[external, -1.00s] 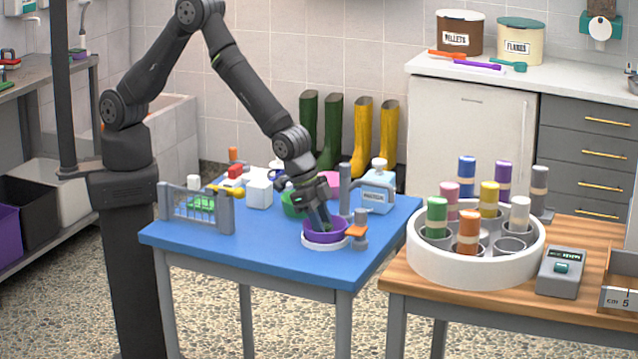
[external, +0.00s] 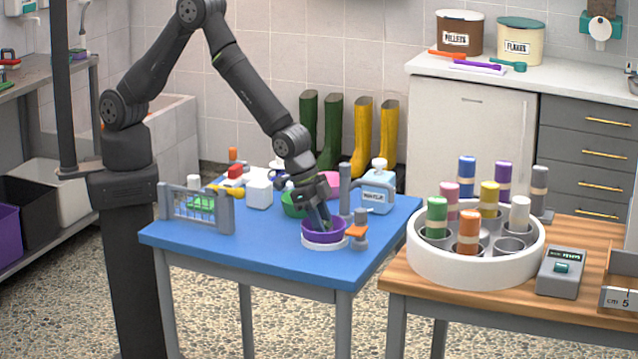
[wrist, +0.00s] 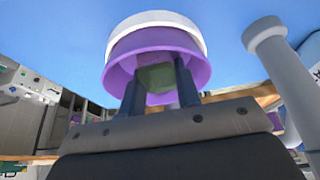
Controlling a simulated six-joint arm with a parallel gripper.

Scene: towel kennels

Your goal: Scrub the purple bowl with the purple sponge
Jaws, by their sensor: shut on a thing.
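The purple bowl (external: 325,237) sits upright on a white round holder (external: 325,247) near the front right of the blue table. It also shows in the wrist view (wrist: 193,72), with the white holder (wrist: 155,22) beyond it. My gripper (external: 322,226) points down with its fingertips inside the bowl. In the wrist view, the fingers are shut on a block, which I take for the sponge (wrist: 157,78); the face I see is dull green, and no purple on it can be told apart from the bowl. The block's contact with the bowl floor is hidden.
A green bowl (external: 292,204) and a pink one (external: 328,184) lie behind.

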